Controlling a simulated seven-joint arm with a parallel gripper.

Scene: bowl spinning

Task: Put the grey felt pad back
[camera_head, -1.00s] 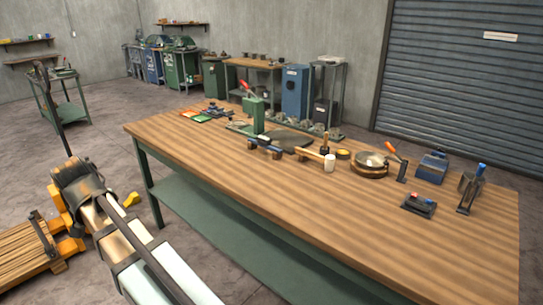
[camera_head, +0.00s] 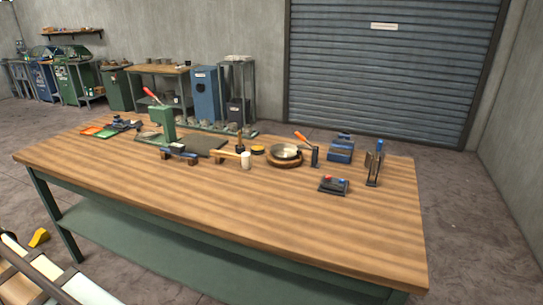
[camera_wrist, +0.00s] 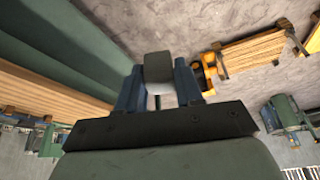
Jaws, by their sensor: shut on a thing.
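In the wrist view my gripper (camera_wrist: 159,70) shows two blue fingers closed on a small grey block-like piece (camera_wrist: 158,65), which appears to be the grey felt pad. The piece has a paler lower face and stays between the fingers, clear of any surface. My gripper is out of the head view. The wooden-topped workbench (camera_head: 230,200) stands across the head view. A dark grey flat mat (camera_head: 205,145) lies on it beside the green press (camera_head: 161,125). A round metal bowl (camera_head: 285,150) sits on a round wooden base to the right.
A hammer (camera_head: 232,154), a white cup (camera_head: 246,161), a small dark box with red and blue buttons (camera_head: 333,185) and a blue box (camera_head: 341,149) stand on the bench. Its front strip is clear.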

